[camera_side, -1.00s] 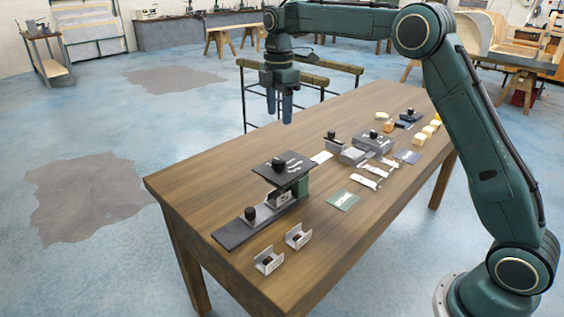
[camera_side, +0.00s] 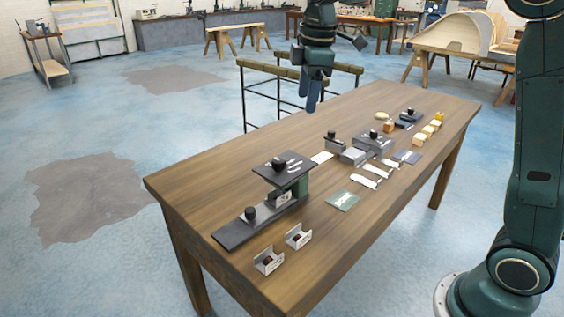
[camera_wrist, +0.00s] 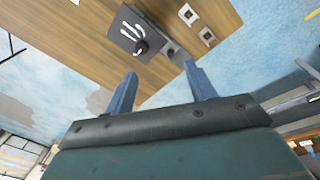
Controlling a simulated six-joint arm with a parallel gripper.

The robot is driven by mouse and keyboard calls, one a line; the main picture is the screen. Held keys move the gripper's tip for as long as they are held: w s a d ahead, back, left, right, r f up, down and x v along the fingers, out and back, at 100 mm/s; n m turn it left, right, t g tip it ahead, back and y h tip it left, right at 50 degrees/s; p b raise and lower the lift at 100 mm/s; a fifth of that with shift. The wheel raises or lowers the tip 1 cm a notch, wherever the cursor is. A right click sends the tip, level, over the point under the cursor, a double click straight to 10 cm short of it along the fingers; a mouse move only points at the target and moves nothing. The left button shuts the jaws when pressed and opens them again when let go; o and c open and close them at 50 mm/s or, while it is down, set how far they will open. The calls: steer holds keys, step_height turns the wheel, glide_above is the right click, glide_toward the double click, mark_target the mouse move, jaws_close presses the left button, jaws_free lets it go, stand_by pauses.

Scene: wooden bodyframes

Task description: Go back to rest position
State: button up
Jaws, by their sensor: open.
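My gripper (camera_side: 313,97) hangs in the air above the far long edge of the wooden table (camera_side: 215,190) in the side view. It touches nothing there. In the wrist view its two blue fingers (camera_wrist: 160,88) stand apart with nothing between them. A dark fixture (camera_side: 284,168) with a raised black plate and black knobs stands on the near part of the table. That plate also shows in the wrist view (camera_wrist: 122,28).
Two small metal brackets (camera_side: 268,261) lie near the table's front edge. A green card (camera_side: 343,201), silver strips (camera_side: 370,180), a grey block fixture (camera_side: 347,153) and yellow blocks (camera_side: 428,130) lie farther along. Padded trestles (camera_side: 270,68) stand behind the table.

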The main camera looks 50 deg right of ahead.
steer(key=s+a+f+m+t, duration=0.1)
steer(key=s+m, duration=0.4)
steer(key=s, duration=0.8)
steer(key=s+a+f+m+t, duration=0.1)
steer(key=s+f+m+t, duration=0.2)
steer(key=s, duration=1.1)
steer(key=f+m, duration=0.1)
steer(key=m, duration=0.1)
steer(key=shift+f+m, duration=0.15)
steer(key=shift+m, duration=0.25)
